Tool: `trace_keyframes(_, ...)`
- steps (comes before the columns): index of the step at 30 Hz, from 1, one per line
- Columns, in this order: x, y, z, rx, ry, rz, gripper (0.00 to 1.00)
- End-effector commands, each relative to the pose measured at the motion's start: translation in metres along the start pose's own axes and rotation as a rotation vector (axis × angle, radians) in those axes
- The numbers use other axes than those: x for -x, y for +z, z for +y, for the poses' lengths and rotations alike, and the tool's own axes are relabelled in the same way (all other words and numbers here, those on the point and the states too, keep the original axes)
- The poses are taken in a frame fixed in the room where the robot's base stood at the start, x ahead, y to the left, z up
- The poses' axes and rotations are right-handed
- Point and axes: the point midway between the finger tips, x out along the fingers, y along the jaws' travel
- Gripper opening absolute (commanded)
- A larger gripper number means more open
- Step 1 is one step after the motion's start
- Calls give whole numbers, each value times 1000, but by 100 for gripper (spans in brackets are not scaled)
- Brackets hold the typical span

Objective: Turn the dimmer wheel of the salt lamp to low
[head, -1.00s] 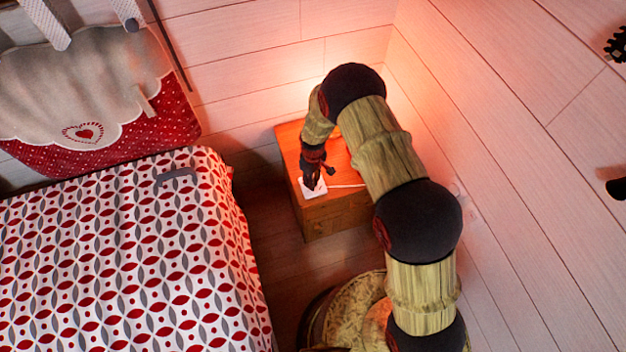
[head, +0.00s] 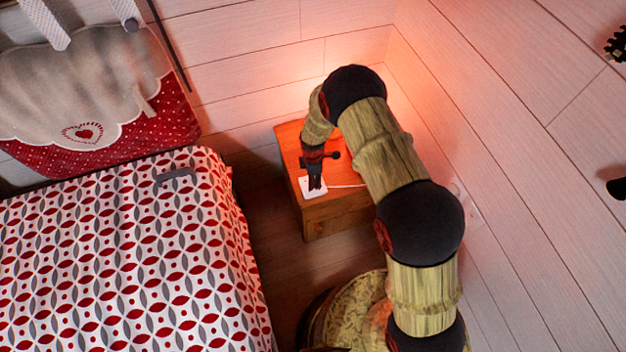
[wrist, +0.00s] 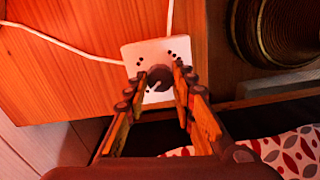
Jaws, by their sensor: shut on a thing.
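The dimmer is a white square plate (wrist: 133,52) with a dark round wheel (wrist: 158,78) and black dots around it. A pale pointer mark on the wheel points to the lower left in the wrist view. In the head view the plate (head: 306,193) lies on the wooden nightstand (head: 335,214), near its front left edge. My gripper (wrist: 160,80) points down at the plate, its two fingers shut on the wheel, one on each side. It also shows in the head view (head: 315,186). The salt lamp is hidden behind my arm; its orange glow lights the wall.
A white cord (wrist: 62,42) runs from the plate across the nightstand top. The bed (head: 120,260) is to the left, with a gap of floor (head: 265,215) between. Plank walls close the corner behind.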

Motion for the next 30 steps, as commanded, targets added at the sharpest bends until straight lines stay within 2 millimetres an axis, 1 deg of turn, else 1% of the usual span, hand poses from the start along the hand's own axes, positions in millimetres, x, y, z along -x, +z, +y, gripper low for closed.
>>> trace_keyframes(1, 1, -1, 2, 24, 5, 1, 0)
trace_keyframes(9, 1, -1, 2, 114, 5, 1, 0)
trace_keyframes(25, 1, -1, 2, 135, 5, 1, 0)
trace_keyframes(26, 1, -1, 2, 135, 5, 1, 27)
trace_keyframes(30, 1, -1, 2, 135, 3, 1, 35)
